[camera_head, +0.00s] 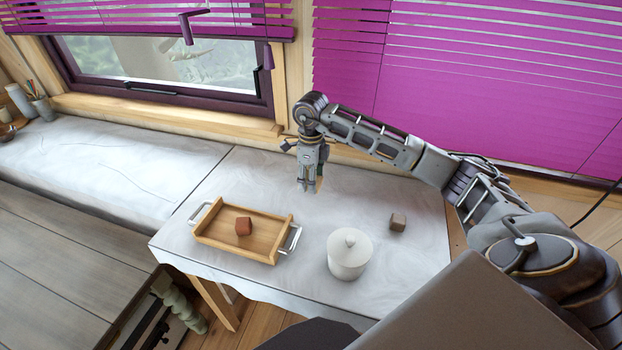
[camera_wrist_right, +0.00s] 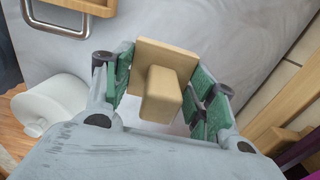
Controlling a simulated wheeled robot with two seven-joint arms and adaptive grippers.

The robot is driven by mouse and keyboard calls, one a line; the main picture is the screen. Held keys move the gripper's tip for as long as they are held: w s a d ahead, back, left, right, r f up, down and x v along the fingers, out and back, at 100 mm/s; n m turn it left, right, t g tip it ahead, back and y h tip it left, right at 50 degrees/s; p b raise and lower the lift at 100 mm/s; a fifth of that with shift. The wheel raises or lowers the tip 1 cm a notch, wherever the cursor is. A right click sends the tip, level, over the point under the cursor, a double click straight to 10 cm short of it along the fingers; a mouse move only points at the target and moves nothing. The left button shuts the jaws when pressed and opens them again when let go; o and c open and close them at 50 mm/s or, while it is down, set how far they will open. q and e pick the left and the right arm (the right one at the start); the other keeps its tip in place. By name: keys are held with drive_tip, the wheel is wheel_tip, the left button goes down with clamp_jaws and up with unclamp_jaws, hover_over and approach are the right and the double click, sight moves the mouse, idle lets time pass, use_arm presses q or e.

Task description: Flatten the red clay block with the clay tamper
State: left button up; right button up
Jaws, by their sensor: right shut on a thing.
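The red clay block (camera_head: 243,226) sits in the wooden tray (camera_head: 265,249), toward its middle. My right gripper (camera_head: 312,188) is to the right of and behind the tray in the head view, pointing down. It is shut on the clay tamper (camera_wrist_right: 161,92), a light wooden piece with a square plate and a blocky handle between the green finger pads. In the head view only a sliver of the tamper (camera_head: 320,179) shows beside the fingers. I cannot tell whether it touches the table. My left gripper is not in view.
A white lidded jar (camera_head: 349,256) stands right of the tray; it also shows in the wrist view (camera_wrist_right: 48,106). A small grey-brown block (camera_head: 397,222) lies farther right. The tray has metal handles at both ends. The window wall is close behind my right gripper.

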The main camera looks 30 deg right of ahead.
drive_tip(key=o, duration=0.5)
drive_tip(key=c, duration=0.5)
drive_tip(key=shift+o, duration=0.2)
drive_tip(key=shift+s+d+f, duration=0.1)
drive_tip(key=shift+d, duration=0.05)
